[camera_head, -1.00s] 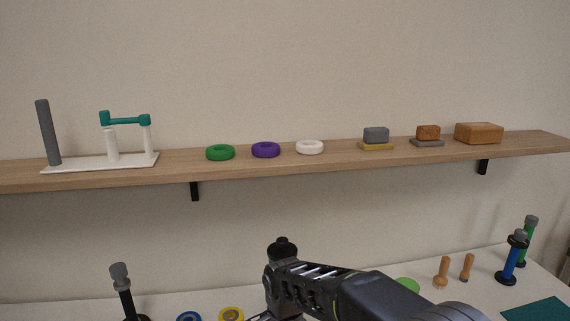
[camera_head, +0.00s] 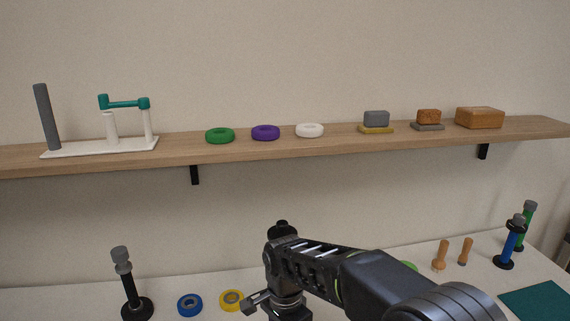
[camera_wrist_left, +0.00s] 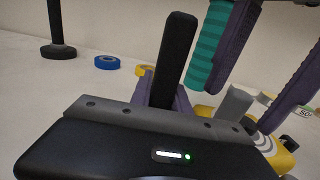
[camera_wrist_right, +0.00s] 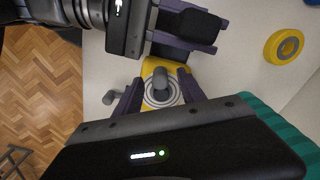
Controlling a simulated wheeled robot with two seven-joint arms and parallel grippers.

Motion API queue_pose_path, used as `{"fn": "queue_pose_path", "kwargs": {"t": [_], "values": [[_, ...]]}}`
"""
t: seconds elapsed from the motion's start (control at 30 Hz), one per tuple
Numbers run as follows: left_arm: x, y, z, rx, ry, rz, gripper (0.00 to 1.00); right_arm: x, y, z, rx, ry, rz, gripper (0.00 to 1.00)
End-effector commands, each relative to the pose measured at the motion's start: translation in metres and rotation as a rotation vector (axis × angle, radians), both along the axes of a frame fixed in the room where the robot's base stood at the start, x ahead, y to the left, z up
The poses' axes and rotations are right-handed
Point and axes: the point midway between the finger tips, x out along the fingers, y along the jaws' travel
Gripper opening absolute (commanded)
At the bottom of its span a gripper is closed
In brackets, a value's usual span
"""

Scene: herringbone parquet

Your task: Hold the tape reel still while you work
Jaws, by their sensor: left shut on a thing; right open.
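A yellow piece with grey rings and a grey post (camera_wrist_right: 160,95) lies below my right gripper (camera_wrist_right: 158,82), whose purple fingers stand apart on both sides of it. I cannot tell whether this is the tape reel. It shows partly in the left wrist view (camera_wrist_left: 268,148). In the head view, my right arm hides the work area.
On the white table are a blue ring (camera_head: 190,305), a yellow ring (camera_head: 231,300), a black spindle (camera_head: 128,285), a blue post (camera_head: 512,245), wooden pegs (camera_head: 440,255) and a teal mat (camera_head: 540,300). A wooden shelf (camera_head: 350,140) with several items runs above.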

Motion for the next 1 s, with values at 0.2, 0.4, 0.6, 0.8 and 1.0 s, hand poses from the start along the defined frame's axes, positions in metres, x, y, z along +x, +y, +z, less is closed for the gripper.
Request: {"fn": "queue_pose_path", "kwargs": {"t": [0.2,0.4,0.6,0.8,1.0], "values": [[-0.001,0.000,-0.003,0.000,0.008,0.000,0.00,0.001,0.000,0.020,0.001,-0.003,0.001,0.47],[-0.001,0.000,-0.003,0.000,0.008,0.000,0.00,0.000,0.001,0.035,0.001,-0.003,0.001,0.47],[-0.001,0.000,-0.003,0.000,0.008,0.000,0.00,0.000,0.000,0.039,0.001,-0.001,0.001,0.47],[-0.001,0.000,-0.003,0.000,0.008,0.000,0.00,0.000,0.000,0.039,0.001,-0.001,0.000,0.47],[-0.001,0.000,-0.003,0.000,0.008,0.000,0.00,0.000,0.001,0.050,0.002,-0.002,0.000,0.47]]}}
